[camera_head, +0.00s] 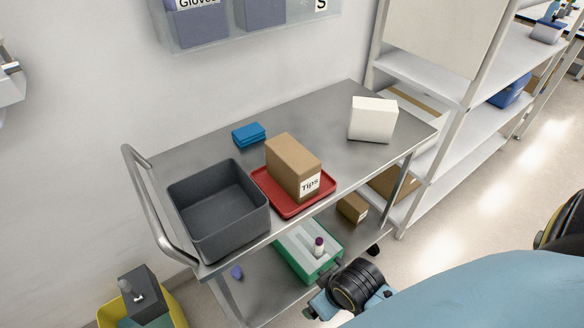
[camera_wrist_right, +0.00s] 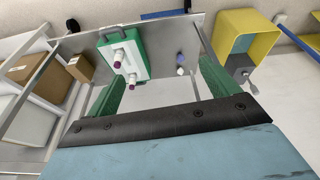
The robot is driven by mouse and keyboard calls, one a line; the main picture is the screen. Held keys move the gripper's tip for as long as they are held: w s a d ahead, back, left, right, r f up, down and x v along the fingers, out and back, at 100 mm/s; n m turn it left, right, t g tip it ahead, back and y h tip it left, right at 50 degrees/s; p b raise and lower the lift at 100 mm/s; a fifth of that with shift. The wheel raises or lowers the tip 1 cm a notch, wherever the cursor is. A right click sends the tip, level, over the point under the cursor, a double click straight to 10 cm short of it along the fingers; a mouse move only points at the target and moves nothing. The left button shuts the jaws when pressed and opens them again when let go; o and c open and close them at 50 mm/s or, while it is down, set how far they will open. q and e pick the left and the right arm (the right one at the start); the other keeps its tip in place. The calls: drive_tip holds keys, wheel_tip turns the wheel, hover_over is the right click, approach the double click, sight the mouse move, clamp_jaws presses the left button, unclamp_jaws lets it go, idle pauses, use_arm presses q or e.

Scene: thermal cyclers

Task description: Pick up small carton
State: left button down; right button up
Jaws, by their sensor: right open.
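A small brown carton (camera_head: 352,208) with a white label sits on the cart's lower shelf, near its right end. It also shows at the left of the right wrist view (camera_wrist_right: 80,68). A larger brown carton (camera_head: 293,165) marked "Tips" stands on a red tray (camera_head: 292,210) on the cart's top. My right arm comes in from the lower right in the head view, its wrist low in front of the cart. In the wrist view my right gripper (camera_wrist_right: 163,68) has its green fingers wide apart and nothing between them. My left gripper is not in view.
A green and white box (camera_head: 305,262) with purple-capped tubes stands on the lower shelf. The cart's top holds a grey bin (camera_head: 218,212), blue pads (camera_head: 249,133) and a white block (camera_head: 373,120). A yellow bin (camera_wrist_right: 238,45) stands beside the cart; a shelf rack (camera_head: 440,85) stands right.

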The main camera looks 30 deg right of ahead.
drive_tip(key=w+d+r+t, duration=0.2)
drive_tip(key=w+r+t, duration=0.15)
drive_tip(key=r, duration=0.65)
drive_tip(key=t+y, duration=0.1)
drive_tip(key=t, duration=0.5)
approach(300, 158)
drive_tip(key=shift+m+t, duration=0.35)
drive_tip(key=shift+m, duration=0.15)
drive_tip(key=x, duration=0.5)
drive_tip(key=shift+w+a+f+b, duration=0.2)
drive_tip(key=shift+f+b, duration=0.2)
drive_tip(key=shift+f, duration=0.15)
drive_tip(key=shift+b+x, duration=0.35)
drive_tip(key=shift+x, duration=2.55)
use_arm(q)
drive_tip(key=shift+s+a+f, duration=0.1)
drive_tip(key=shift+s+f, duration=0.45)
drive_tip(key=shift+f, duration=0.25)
use_arm(e)
drive_tip(key=shift+d, duration=0.1)
drive_tip(key=shift+c, duration=0.5)
drive_tip(key=shift+r, duration=0.1)
drive_tip(key=c, duration=1.2)
